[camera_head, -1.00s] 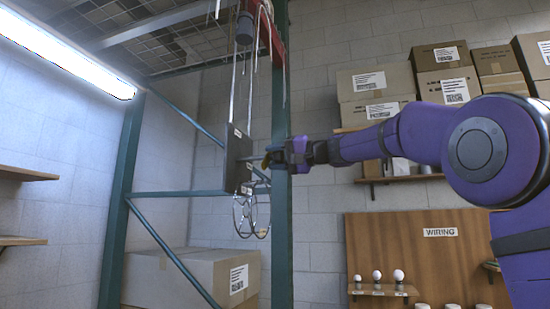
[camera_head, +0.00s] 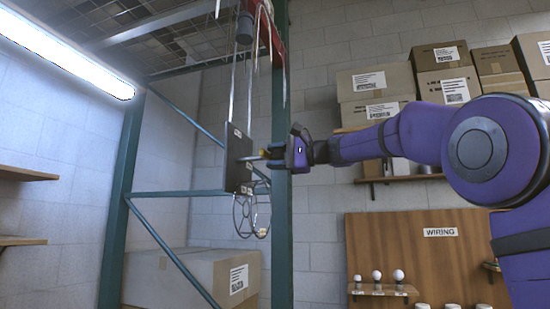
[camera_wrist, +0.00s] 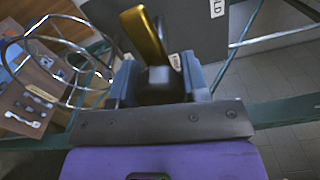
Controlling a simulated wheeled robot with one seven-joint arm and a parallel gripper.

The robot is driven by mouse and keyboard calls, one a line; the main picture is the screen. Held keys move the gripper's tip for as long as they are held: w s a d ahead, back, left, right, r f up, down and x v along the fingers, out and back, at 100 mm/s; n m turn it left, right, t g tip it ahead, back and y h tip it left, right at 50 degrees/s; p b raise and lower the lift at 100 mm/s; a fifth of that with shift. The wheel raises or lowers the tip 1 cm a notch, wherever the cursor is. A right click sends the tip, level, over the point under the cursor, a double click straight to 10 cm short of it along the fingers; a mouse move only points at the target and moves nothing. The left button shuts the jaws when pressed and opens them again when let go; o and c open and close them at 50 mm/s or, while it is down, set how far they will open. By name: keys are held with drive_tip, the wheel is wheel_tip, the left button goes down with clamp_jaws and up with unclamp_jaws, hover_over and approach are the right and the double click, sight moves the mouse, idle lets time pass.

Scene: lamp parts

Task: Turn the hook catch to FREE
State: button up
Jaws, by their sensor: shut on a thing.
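The hook catch shows as a gold lever (camera_wrist: 146,36) in the wrist view, standing up from between my fingers against a dark grey plate (camera_wrist: 200,40). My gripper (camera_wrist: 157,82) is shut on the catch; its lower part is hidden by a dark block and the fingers. A label by the lever's right side is too small to read surely, and a label higher on the plate ends in "LD". In the head view my gripper (camera_head: 268,155) reaches the right side of the hanging plate (camera_head: 236,160), where the catch is barely visible.
A wire cage (camera_head: 243,214) hangs just below the plate. A green post (camera_head: 281,230) stands close behind my gripper. Metal rods run up from the plate to the overhead frame. A large cardboard box (camera_head: 195,275) lies below; a wiring board (camera_head: 420,255) is at right.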

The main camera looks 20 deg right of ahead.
idle(0.4)
drive_tip(key=o, duration=0.9)
drive_tip(key=shift+d, duration=0.1)
drive_tip(key=v, duration=1)
drive_tip(key=shift+s+d, duration=0.2)
drive_tip(key=shift+d, duration=0.1)
drive_tip(key=shift+f, duration=0.1)
